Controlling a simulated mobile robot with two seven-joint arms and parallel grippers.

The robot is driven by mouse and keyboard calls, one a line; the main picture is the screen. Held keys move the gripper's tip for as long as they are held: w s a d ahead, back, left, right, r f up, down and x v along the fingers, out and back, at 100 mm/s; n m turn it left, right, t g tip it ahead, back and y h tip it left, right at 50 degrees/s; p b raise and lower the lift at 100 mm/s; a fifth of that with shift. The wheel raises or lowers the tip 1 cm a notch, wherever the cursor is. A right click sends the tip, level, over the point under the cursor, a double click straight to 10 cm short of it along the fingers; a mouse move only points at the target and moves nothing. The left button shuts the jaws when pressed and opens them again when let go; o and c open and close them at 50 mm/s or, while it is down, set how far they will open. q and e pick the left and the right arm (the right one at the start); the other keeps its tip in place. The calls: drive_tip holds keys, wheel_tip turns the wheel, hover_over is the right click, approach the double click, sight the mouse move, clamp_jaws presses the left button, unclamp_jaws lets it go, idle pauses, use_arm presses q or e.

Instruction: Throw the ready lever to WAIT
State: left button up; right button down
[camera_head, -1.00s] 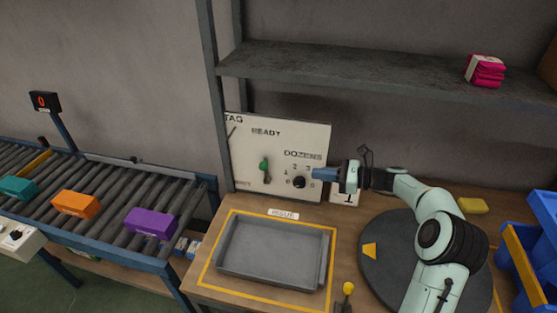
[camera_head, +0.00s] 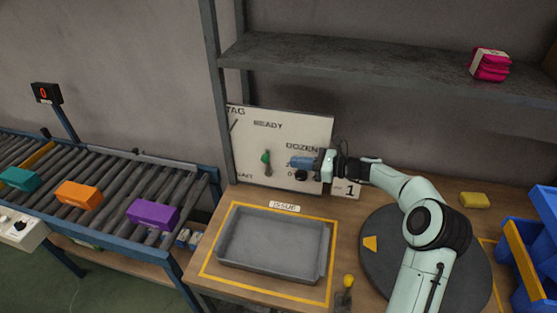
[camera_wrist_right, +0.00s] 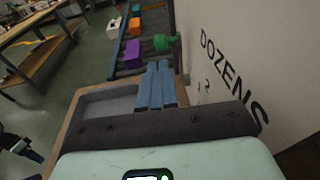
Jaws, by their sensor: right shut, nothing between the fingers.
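The ready lever (camera_head: 266,161) has a green knob and sits on the white panel (camera_head: 245,145) under the word READY. Its knob is at the upper part of its slot. The green knob also shows in the right wrist view (camera_wrist_right: 164,42), beyond my fingertips. My right gripper (camera_head: 292,161) is shut and empty, just right of the lever and apart from it, in front of the dozens dial (camera_head: 301,175). Its blue fingers (camera_wrist_right: 156,85) lie together in the right wrist view. The gripper partly hides the DOZENS marks. My left gripper is not in view.
A grey tray (camera_head: 240,265) lies on the bench below the panel. A yellow-knobbed post (camera_head: 348,282) stands at the bench's front. A shelf (camera_head: 370,66) runs above. A conveyor (camera_head: 110,180) with teal, orange and purple boxes is at left.

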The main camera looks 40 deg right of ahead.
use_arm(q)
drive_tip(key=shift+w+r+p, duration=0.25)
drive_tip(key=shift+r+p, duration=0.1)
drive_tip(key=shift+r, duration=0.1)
use_arm(e)
drive_tip(key=x, duration=0.6)
drive_tip(key=shift+w+a, duration=0.2)
drive_tip(key=shift+w, duration=0.1)
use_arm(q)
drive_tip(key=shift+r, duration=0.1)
